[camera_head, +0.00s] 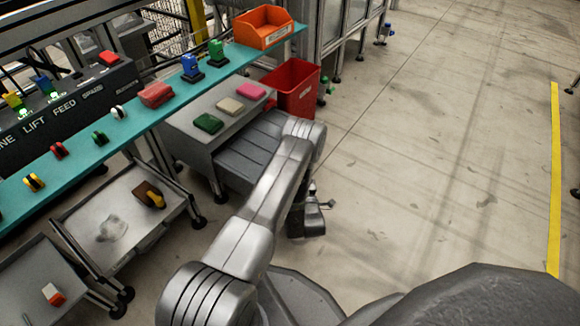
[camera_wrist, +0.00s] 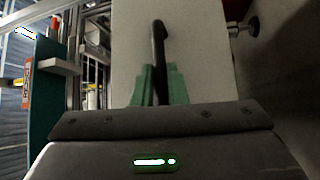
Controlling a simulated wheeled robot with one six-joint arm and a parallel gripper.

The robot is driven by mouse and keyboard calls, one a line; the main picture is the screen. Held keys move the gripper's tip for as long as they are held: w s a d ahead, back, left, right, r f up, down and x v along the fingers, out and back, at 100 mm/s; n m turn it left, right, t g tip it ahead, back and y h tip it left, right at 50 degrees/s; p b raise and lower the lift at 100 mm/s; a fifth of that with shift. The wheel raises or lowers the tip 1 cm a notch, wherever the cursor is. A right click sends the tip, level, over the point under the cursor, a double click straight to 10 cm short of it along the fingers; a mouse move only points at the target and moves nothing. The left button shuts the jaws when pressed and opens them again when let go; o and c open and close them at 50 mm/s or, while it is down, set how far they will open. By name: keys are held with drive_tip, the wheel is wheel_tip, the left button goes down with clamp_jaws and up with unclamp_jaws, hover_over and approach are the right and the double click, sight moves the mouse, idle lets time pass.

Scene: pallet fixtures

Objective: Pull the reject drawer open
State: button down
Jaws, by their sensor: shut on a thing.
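The reject drawer (camera_head: 249,152) is a dark grey, ribbed tray standing out from the right side of a grey cabinet (camera_head: 190,127). Its inside shows in the head view, so it is at least partly open; my arm hides its front end. In the wrist view, the pale drawer front (camera_wrist: 204,60) carries a dark bar handle (camera_wrist: 158,42). My gripper (camera_wrist: 160,78) has its green fingers on both sides of the handle's lower part and is shut on it. In the head view, my arm hides the handle and fingertips.
Green, beige and pink blocks (camera_head: 230,106) lie on the cabinet top. A red bin (camera_head: 297,88) stands just behind the drawer. A teal shelf (camera_head: 130,122) with several small parts and an orange bin (camera_head: 262,27) runs along the left. The floor (camera_head: 430,150) to the right is clear.

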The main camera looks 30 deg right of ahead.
drive_tip(key=shift+s+d, duration=0.25)
drive_tip(key=shift+s, duration=0.4)
drive_tip(key=shift+s+d, duration=0.25)
drive_tip(key=shift+s, duration=0.35)
drive_tip(key=shift+s+d, duration=0.25)
drive_tip(key=shift+s, duration=0.4)
drive_tip(key=c, duration=1.5)
unclamp_jaws()
drive_tip(key=shift+o, duration=0.2)
drive_tip(key=shift+f, duration=0.1)
